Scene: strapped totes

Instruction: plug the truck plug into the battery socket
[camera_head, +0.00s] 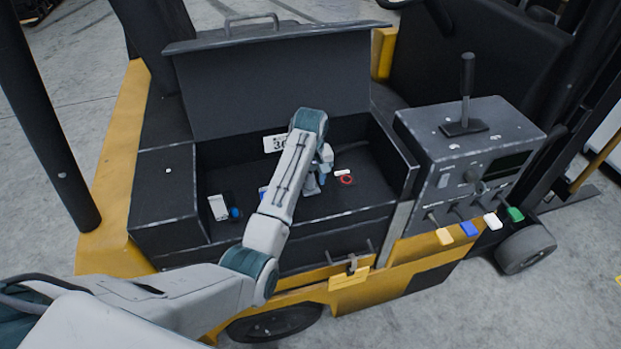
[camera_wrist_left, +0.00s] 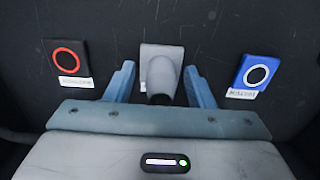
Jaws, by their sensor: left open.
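My left gripper (camera_head: 318,180) reaches down into the open battery compartment (camera_head: 345,220) of a yellow and black truck. In the left wrist view the gripper (camera_wrist_left: 159,72) is open, with one blue-grey finger on each side of a grey fitting (camera_wrist_left: 164,54). The fitting has a flat plate and a rounded, dark-ended body; I cannot tell whether it is the plug or the socket, or whether the fingers touch it. A pale block (camera_head: 217,207) with a dark part and a blue end lies at the compartment's left. My right gripper is not in view.
A red ring marker (camera_wrist_left: 68,58) and a blue ring marker (camera_wrist_left: 256,74), each with a white label, flank the fitting. The raised lid (camera_head: 270,85) stands behind the compartment. A control console (camera_head: 470,150) with a lever and coloured knobs stands to the right.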

